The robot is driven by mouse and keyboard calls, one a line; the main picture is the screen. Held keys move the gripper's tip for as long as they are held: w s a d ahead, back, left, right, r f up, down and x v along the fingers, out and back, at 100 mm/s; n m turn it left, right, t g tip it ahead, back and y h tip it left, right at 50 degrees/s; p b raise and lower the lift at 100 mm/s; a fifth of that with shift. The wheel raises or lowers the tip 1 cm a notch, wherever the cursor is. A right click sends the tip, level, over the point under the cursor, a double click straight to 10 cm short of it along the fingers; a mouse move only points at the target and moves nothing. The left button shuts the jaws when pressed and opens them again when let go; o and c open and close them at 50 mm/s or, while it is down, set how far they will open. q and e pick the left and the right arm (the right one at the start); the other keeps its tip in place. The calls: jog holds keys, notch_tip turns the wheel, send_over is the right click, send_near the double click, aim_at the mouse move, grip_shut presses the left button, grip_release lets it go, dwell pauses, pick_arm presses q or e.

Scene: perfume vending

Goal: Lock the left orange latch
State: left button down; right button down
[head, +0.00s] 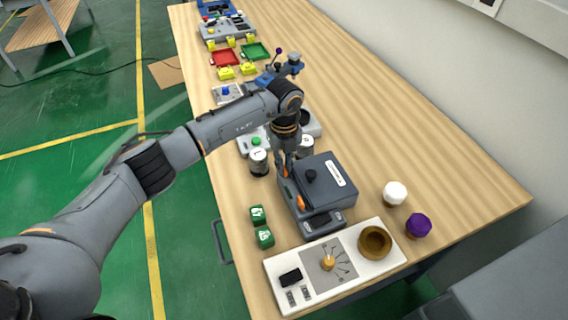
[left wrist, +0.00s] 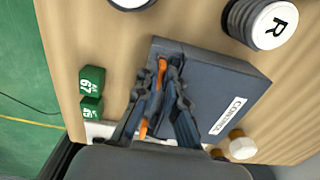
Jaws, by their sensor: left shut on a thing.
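A dark grey box (head: 323,178) with a white label and a black knob on its lid stands on the table. Its front side bears two orange latches; the nearer latch (head: 301,202) is free and also shows in the left wrist view (left wrist: 143,129). My left gripper (head: 285,172) points down at the box's side by the farther latch. In the left wrist view its fingers (left wrist: 166,74) are closed around that farther orange latch (left wrist: 162,66). The fingers partly hide this latch, and I cannot tell whether it is locked. My right gripper is not in view.
Two green cubes (head: 264,237) lie left of the box. Round weights (head: 258,161) stand behind it. A white panel (head: 290,261) with a dial and a brown bowl (head: 374,242) is in front. White and purple knobs (head: 418,225) stand right, with bare table beyond.

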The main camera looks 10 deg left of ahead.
pick_arm(q)
jog(key=m+b, duration=0.4)
jog(key=shift+w+f+m, duration=0.1)
jog(key=shift+f+m, duration=0.05)
jog(key=shift+m, duration=0.15)
jog(key=m+b, duration=0.4)
jog(key=shift+d, duration=0.1)
jog(key=m+b, duration=0.3)
jog(key=m, duration=0.2)
jog(key=shift+d, duration=0.1)
jog(key=shift+r+m+b, duration=0.2)
jog(key=shift+m+b, duration=1.05)
jog(key=shift+m, duration=0.55)
jog(key=c, duration=1.7)
grip_release()
notch_tip(320, 180, up, 12)
jog(key=shift+r, duration=0.1)
